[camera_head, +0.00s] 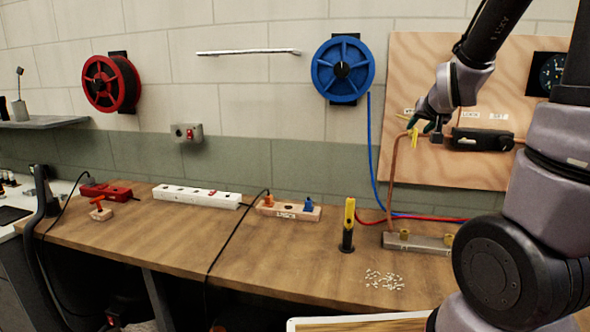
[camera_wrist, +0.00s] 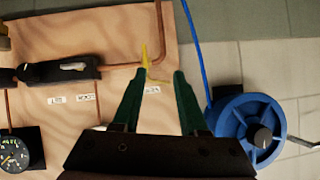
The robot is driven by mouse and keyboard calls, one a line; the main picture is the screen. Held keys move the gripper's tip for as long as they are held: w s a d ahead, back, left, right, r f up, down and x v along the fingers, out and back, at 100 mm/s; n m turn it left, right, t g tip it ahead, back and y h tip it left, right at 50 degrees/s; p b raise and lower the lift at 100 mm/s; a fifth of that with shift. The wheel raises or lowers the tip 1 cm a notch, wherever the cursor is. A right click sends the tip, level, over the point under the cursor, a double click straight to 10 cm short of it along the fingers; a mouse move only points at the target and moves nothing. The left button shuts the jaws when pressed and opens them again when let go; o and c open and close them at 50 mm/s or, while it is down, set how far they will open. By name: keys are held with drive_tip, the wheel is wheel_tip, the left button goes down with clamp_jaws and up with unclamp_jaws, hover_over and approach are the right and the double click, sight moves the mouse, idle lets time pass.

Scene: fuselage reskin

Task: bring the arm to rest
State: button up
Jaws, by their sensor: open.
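My gripper (camera_head: 428,124) is raised in front of the wooden wall panel (camera_head: 440,80), at the bend of a copper pipe (camera_head: 393,178). In the wrist view its two green fingers (camera_wrist: 160,78) are spread apart with nothing held between them. A thin yellow piece (camera_head: 414,136) is at the pipe bend beside the fingertips. It also shows in the wrist view (camera_wrist: 146,58), just beyond the fingers; I cannot tell whether they touch it. My arm reaches in from the right and hides part of the panel and bench.
A black valve (camera_head: 482,139) sits on the panel right of my gripper. A blue reel (camera_head: 343,68) hangs to the left. Below, the bench (camera_head: 280,245) holds a yellow-and-black tool (camera_head: 348,225), a metal block (camera_head: 420,242), scattered small pieces (camera_head: 383,279) and power strips (camera_head: 197,196).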

drive_tip(key=s+a+r+g+y, duration=0.1)
drive_tip(key=s+a+r, duration=0.1)
drive_tip(key=s+a, duration=0.2)
drive_tip(key=s+a+r+g+y, duration=0.1)
drive_tip(key=s+a, duration=0.3)
drive_tip(key=s, duration=0.7)
drive_tip(key=s+a+r+g+y, duration=0.1)
drive_tip(key=s+a+r+g, duration=0.1)
drive_tip(key=s+a+r, duration=0.2)
drive_tip(key=s, duration=0.3)
drive_tip(key=shift+s+y, duration=0.35)
drive_tip(key=shift+y, duration=0.05)
drive_tip(key=shift+d, duration=0.1)
